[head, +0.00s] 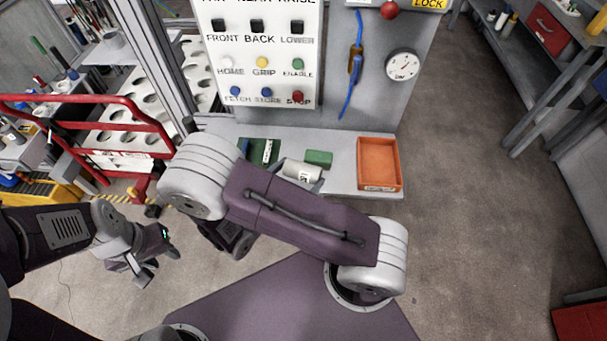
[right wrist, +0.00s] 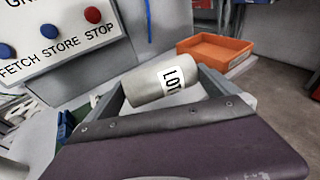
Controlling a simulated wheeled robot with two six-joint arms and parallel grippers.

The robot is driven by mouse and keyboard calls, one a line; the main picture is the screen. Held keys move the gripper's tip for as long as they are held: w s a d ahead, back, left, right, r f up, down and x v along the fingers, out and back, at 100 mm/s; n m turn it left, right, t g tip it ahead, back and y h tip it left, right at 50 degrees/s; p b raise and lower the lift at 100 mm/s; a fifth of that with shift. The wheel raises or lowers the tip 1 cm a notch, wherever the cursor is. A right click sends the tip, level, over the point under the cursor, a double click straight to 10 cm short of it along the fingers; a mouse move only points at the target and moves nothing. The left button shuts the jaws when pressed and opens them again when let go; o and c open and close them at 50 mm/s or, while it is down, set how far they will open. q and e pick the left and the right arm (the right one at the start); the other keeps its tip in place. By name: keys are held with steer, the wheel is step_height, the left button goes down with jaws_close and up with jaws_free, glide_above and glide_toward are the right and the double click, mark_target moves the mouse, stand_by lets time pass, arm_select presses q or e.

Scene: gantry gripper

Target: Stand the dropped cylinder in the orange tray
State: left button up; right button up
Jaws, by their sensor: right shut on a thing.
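The cylinder (head: 302,170) is pale grey with a white label and lies on its side over the grey shelf. It also shows in the right wrist view (right wrist: 150,88), with "LOT" on its label. My right gripper (right wrist: 163,92) is shut on it, one finger at each end. I cannot tell whether it touches the shelf. The orange tray (head: 379,158) is at the shelf's right end, empty, to the right of the cylinder; it also shows in the right wrist view (right wrist: 212,50). My left gripper (head: 160,264) is open and empty, low at the left.
A green block (head: 318,158) lies on the shelf (head: 338,182) just behind the cylinder. A dark green item (head: 258,151) lies to the left. The button panel (head: 260,60) stands behind the shelf. A red rail (head: 90,140) is at the left.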

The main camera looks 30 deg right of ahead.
mark_target(302, 183)
steer(key=w+d+f, duration=0.2)
steer(key=shift+w+d, duration=0.15)
steer(key=shift+w, duration=0.2)
steer(key=shift+f, duration=2.05)
